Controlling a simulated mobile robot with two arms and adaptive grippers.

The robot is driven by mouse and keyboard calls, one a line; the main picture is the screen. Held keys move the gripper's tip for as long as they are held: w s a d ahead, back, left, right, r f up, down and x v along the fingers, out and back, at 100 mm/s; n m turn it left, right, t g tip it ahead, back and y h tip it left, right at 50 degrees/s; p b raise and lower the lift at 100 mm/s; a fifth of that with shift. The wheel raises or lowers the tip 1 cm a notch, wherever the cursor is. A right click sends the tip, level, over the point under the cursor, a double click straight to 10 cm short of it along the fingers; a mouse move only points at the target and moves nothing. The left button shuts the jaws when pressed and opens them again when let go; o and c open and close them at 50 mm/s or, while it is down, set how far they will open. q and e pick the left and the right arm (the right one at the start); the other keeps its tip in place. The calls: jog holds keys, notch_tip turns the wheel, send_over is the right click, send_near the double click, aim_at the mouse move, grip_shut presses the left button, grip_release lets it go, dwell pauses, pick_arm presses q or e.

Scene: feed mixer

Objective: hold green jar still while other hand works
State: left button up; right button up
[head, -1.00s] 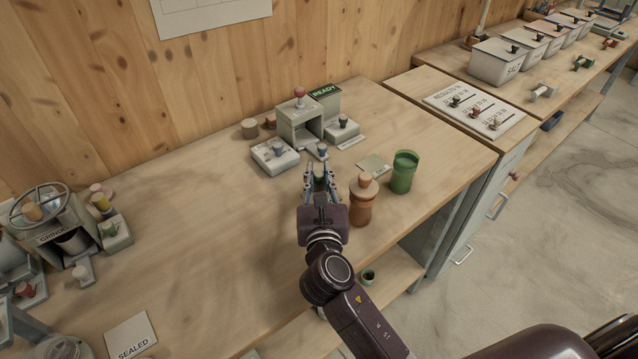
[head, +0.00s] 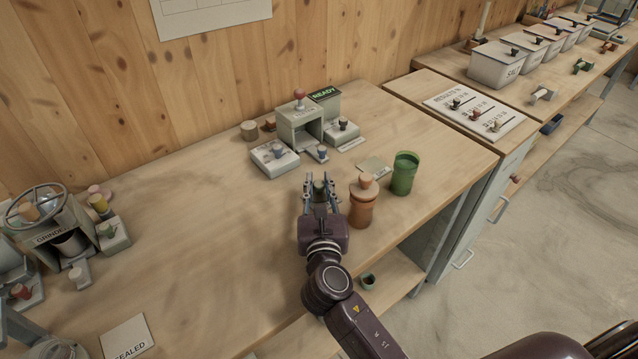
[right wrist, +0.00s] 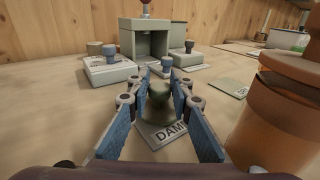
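A green jar (head: 404,174) stands upright on the bench to the right of my right gripper and apart from it. My right gripper (head: 321,186) is low over the bench, its fingers spread around a small dark green thing. In the right wrist view this olive-green thing (right wrist: 160,104) sits between the blue finger pads, behind a card marked DAMP (right wrist: 167,134). I cannot tell whether the pads touch it. An orange-brown jar with a stopper (head: 362,203) stands between the gripper and the green jar; it also shows in the right wrist view (right wrist: 278,120). My left gripper is not in view.
A grey fixture (head: 297,126) with a READY sign (head: 324,93) stands behind the gripper. A small card (head: 373,167) lies near the green jar. A grinder (head: 65,225) stands at the left. The bench between grinder and gripper is clear. Lidded bins (head: 497,66) line the far right.

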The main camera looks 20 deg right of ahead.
jog(key=o, duration=0.3)
jog(key=shift+s+f, duration=0.15)
jog(key=shift+f, duration=0.65)
jog(key=shift+r, duration=0.5)
jog(key=shift+s+a, duration=0.15)
jog(key=shift+s, duration=0.1)
jog(key=v, duration=0.7)
jog(key=r+v, duration=0.1)
jog(key=v, duration=0.3)
jog(key=shift+s+r+b, duration=0.1)
jog(key=shift+b, duration=0.3)
